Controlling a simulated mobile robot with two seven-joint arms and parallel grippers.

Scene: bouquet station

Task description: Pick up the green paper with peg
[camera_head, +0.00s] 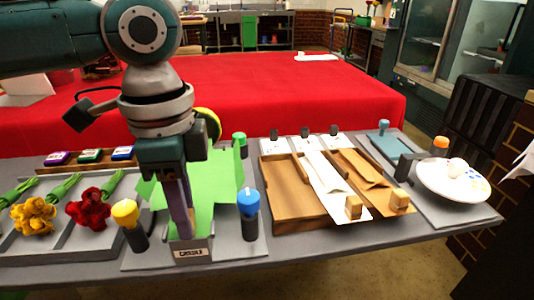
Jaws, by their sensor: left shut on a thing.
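The green paper (222,200) lies spread in the grey cradle stand, its sides folded up. My left gripper (183,232) comes down from above at the paper's near end, just behind the cradle's label plate (192,253). It is shut there, on what appears to be the green paper's peg. The peg itself is hidden by the fingers, and my arm covers the paper's left middle part. My right gripper is not in view.
Posts with yellow (126,213) and blue (248,202) caps flank the cradle. White (322,180) and brown (370,172) papers with wooden pegs lie in a wooden rack (290,198) at right. Red (90,207) and yellow (33,216) flowers lie at left. A white plate (445,188) stands far right.

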